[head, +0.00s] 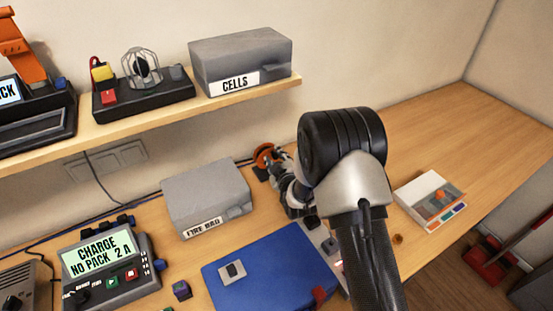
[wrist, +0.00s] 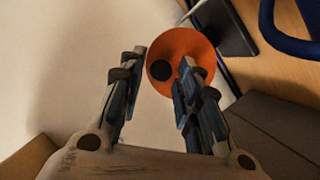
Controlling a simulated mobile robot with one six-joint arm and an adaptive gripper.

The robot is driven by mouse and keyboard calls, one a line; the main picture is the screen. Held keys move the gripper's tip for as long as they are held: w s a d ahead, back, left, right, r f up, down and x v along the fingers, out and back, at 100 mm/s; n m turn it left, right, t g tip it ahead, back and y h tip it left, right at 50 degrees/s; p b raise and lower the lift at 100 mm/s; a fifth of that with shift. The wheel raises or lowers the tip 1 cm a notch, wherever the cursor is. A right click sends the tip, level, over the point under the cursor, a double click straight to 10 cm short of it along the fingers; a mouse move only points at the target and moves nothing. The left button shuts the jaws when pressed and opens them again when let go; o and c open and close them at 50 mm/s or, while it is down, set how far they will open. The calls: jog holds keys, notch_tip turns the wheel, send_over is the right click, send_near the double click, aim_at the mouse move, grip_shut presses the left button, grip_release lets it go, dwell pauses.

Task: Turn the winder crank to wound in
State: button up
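The winder shows as an orange disc (head: 263,153) at the back of the bench, against the wall, partly hidden by my gripper. In the wrist view the orange disc (wrist: 203,45) faces me, with a dark round knob (wrist: 160,70) near its left edge, which looks like the crank handle. My gripper (wrist: 160,64) is open, one finger on each side of the knob in the picture. The right finger covers part of the disc. I cannot tell whether either finger touches the knob. In the head view my gripper (head: 280,167) is at the disc, its fingers mostly hidden.
A grey fire bag box (head: 205,190) stands just left of my gripper. A blue mat (head: 260,270) lies in front. The shelf (head: 150,118) with the cells box (head: 240,60) overhangs at the left. A white tray (head: 430,195) sits at the right; the bench beyond is clear.

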grip_shut()
jog(key=shift+d+m, duration=0.15)
jog(key=shift+m, duration=0.15)
jog(key=shift+w+d+f+m+g+y+b, duration=0.2)
jog(key=shift+w+d+m+g+y+b, duration=0.15)
jog(key=shift+m+g+b, duration=0.4)
jog(key=m+y, duration=0.1)
jog(key=m, duration=0.1)
jog(key=d+f+m+g+y+p, duration=0.1)
jog(key=m+g+y+p, duration=0.1)
jog(key=m, duration=0.1)
jog(key=shift+w+d+f+m+y, duration=0.2)
jog(key=shift+w+f+m+y, duration=0.05)
jog(key=shift+w+f+m, duration=0.15)
jog(key=shift+w+d+f+m+g+y+p, duration=0.1)
jog(key=shift+f+m+g+y+p, duration=0.1)
jog(key=shift+f+m+y, duration=0.4)
jog(key=shift+f+m+g+y+p, duration=0.1)
jog(key=shift+m+g+y+p, duration=0.15)
jog(key=shift+m, duration=0.6)
